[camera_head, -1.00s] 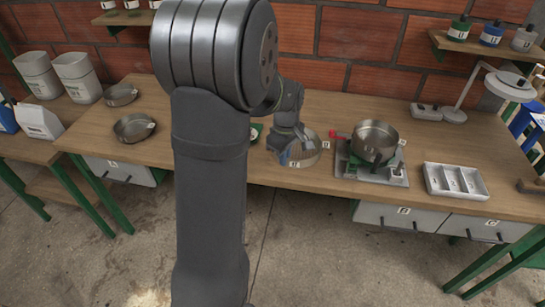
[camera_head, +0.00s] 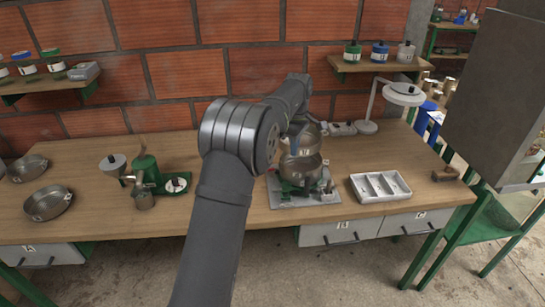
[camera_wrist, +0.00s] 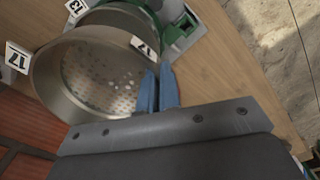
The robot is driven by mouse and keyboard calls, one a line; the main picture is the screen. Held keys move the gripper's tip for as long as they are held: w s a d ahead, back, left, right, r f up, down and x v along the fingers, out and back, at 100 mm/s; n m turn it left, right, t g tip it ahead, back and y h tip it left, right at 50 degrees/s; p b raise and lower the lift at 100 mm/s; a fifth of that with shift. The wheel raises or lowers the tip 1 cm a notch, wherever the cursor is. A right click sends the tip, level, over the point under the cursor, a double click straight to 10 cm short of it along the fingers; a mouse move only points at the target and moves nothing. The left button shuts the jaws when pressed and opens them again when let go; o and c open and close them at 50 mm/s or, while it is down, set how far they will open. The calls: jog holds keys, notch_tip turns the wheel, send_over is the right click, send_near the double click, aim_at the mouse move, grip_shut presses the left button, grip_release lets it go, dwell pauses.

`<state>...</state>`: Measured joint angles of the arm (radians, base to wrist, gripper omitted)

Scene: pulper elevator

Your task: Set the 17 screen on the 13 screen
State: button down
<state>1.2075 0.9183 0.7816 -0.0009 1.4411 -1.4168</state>
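The 17 screen (camera_wrist: 95,80) is a round metal pan with a perforated bottom and white 17 tags. My gripper (camera_wrist: 158,88) has its blue fingers closed on its rim in the wrist view. The 13 screen (camera_wrist: 130,14) shows partly behind it, with a 13 tag. In the head view, the 13 screen (camera_head: 301,168) sits on a grey and green stand (camera_head: 290,199). The 17 screen (camera_head: 314,134) appears above and behind it, apart or touching I cannot tell. My gripper is mostly hidden by the arm there.
A white sectioned tray (camera_head: 380,187) lies right of the stand. A desk lamp (camera_head: 403,94) stands behind it. A green hand grinder (camera_head: 146,175) and two pans, one at the left (camera_head: 47,203), stand on the table. A shelf with bottles (camera_head: 378,62) hangs at the back.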

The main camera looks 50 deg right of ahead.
jog(key=shift+s+d+f, duration=0.15)
jog(key=shift+s+d, duration=0.3)
jog(key=shift+d, duration=0.1)
jog(key=shift+f, duration=2.5)
jog(key=shift+f, duration=0.5)
jog(key=c, duration=1.6)
grip_release()
jog(key=shift+o, duration=0.2)
notch_tip(320, 180, up, 18)
jog(key=shift+f, duration=0.25)
jog(key=shift+f, duration=0.1)
